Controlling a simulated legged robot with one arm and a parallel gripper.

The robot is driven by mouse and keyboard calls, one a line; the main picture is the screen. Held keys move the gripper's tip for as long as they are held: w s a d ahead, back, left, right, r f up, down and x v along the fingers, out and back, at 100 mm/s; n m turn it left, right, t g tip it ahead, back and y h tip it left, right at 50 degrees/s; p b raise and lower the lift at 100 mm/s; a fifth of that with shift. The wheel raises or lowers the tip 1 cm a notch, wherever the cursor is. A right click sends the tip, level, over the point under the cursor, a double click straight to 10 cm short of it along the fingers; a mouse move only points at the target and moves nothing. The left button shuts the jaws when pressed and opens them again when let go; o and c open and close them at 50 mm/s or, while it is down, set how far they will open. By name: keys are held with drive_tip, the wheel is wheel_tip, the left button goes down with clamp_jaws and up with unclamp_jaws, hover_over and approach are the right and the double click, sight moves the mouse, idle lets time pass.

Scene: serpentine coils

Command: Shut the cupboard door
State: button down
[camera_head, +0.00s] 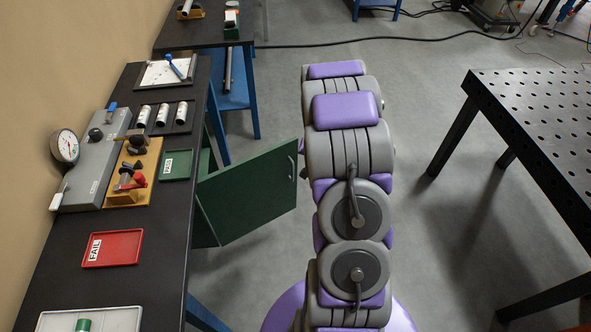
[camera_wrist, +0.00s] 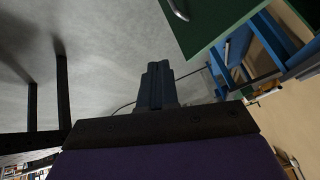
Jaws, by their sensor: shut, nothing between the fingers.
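The green cupboard door (camera_head: 250,192) stands open, swung out from under the left workbench into the aisle. Its pale bar handle (camera_head: 292,168) is near the outer edge. Part of the green cupboard body (camera_head: 207,158) shows behind the door. In the wrist view the door (camera_wrist: 218,22) is at the upper right, with its handle (camera_wrist: 180,10) at the top edge. My gripper (camera_wrist: 157,70) is shut and empty, pointing over the floor, apart from the door. In the head view my arm hides the gripper.
The black workbench (camera_head: 150,220) on the left carries trays, a dial gauge and small parts. A blue-legged bench (camera_head: 236,95) stands beyond it. A perforated black table (camera_head: 545,105) is on the right. Grey floor (camera_head: 440,230) is clear between arm and table.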

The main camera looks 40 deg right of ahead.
drive_tip(key=d+f+m+t+y, duration=0.1)
drive_tip(key=d+f+m+t, duration=0.1)
drive_tip(key=d+f, duration=0.6)
drive_tip(key=s+a+f+m+t, duration=0.1)
drive_tip(key=a+f+m+t, duration=0.1)
drive_tip(key=f+m+t, duration=0.3)
drive_tip(key=s+a+f+m+t, duration=0.1)
drive_tip(key=s+a+f+m, duration=0.15)
drive_tip(key=f, duration=0.35)
drive_tip(key=a+r+b+x, duration=0.1)
drive_tip(key=x, duration=0.6)
drive_tip(key=w+a+r+b+x, duration=0.1)
drive_tip(key=x, duration=0.6)
drive_tip(key=shift+a+y+b, duration=0.2)
drive_tip(key=shift+y+b, duration=0.1)
drive_tip(key=shift+b, duration=0.1)
